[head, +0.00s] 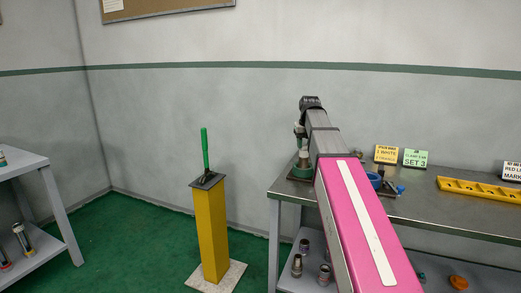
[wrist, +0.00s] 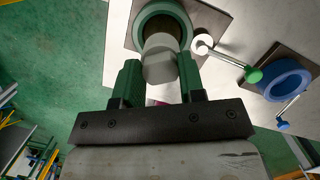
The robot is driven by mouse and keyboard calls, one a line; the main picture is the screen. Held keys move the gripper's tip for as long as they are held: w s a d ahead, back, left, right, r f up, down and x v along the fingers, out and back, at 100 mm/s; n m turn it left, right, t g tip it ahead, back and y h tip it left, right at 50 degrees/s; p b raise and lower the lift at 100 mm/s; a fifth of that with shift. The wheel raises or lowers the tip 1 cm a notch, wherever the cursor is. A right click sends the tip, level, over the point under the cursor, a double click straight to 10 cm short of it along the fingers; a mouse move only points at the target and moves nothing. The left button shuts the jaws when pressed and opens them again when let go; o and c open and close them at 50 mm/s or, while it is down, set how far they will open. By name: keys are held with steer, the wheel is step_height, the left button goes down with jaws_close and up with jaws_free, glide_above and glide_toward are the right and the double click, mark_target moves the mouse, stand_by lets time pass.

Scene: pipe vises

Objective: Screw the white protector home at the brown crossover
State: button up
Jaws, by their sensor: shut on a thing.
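In the wrist view the two green fingers of my gripper (wrist: 159,76) are closed on the white protector (wrist: 158,66), a pale grey-white cap. Just beyond it a dark brownish pipe end, seemingly the brown crossover (wrist: 162,42), stands inside the green vise ring (wrist: 144,18). The protector overlaps the pipe end in this view; I cannot tell how far it is threaded on. In the head view my gripper is small, above the green vise (head: 302,173) at the left end of the bench, and the arm hides part of that area.
A blue vise (wrist: 286,80) with bar handles sits right of the green one. The metal bench (head: 430,212) also carries a yellow sign (head: 386,153), a green sign (head: 415,158) and a yellow rack (head: 480,191). A yellow post (head: 211,235) with an upright green handle (head: 205,148) stands left.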

steer(key=o, duration=0.9)
steer(key=shift+o, duration=0.2)
steer(key=shift+r, duration=0.1)
steer(key=shift+r, duration=1)
